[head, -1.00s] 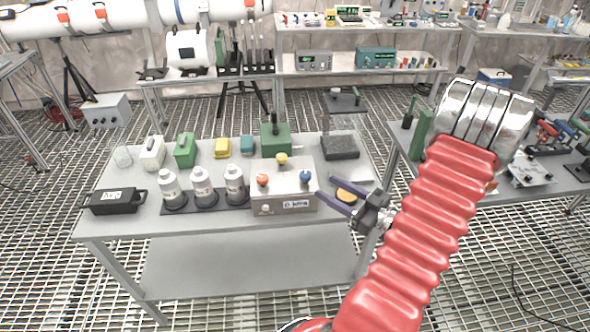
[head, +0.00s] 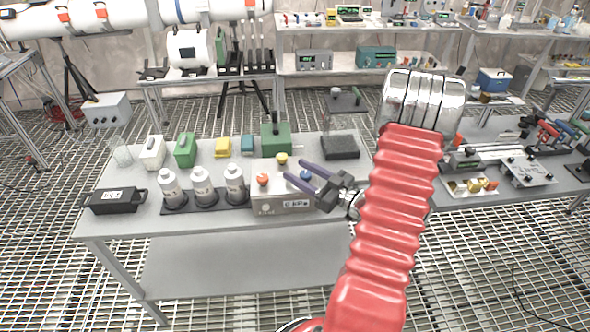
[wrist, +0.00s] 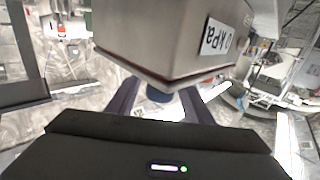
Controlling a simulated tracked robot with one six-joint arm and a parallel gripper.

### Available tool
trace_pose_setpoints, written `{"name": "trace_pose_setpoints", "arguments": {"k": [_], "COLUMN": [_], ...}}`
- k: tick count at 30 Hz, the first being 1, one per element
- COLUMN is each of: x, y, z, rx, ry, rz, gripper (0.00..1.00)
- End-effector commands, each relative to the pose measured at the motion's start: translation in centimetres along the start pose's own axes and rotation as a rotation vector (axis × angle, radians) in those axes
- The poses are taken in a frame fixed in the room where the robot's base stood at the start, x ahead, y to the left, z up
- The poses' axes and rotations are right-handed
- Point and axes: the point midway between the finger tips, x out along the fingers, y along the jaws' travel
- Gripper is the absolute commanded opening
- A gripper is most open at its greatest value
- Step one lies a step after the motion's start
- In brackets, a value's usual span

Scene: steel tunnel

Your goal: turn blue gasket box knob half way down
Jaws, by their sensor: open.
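The gasket box (head: 268,207) is a silver metal box on the near table, with a "0 kPa" label on its front. Its top carries an orange knob (head: 263,180), a yellow knob (head: 282,158) and a blue knob (head: 305,175). My gripper (head: 294,171) is open, reaching in from the right, with one purple finger on either side of the blue knob. In the wrist view the box (wrist: 165,45) appears upside down, and the blue knob (wrist: 157,95) shows between my two fingers. I cannot tell whether either finger touches it.
Several white bottles (head: 202,187) stand left of the box. A green block (head: 276,139) and a dark grey block (head: 340,147) lie behind it. A black case (head: 113,200) sits at the table's left. Another table with tools stands at the right.

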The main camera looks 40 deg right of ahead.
Motion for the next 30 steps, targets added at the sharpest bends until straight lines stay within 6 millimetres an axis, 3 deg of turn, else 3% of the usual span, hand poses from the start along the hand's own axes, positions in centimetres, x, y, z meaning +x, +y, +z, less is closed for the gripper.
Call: {"name": "trace_pose_setpoints", "arguments": {"k": [6, 16, 30], "x": [1.8, 2.0, 2.0], "y": [0.0, 0.0, 0.1], "z": [0.0, 0.0, 0.0], "rx": [0.0, 0.0, 0.0], "ry": [0.0, 0.0, 0.0], "rz": [-0.001, 0.001, 0.001], "gripper": [0.46, 0.46, 0.14]}}
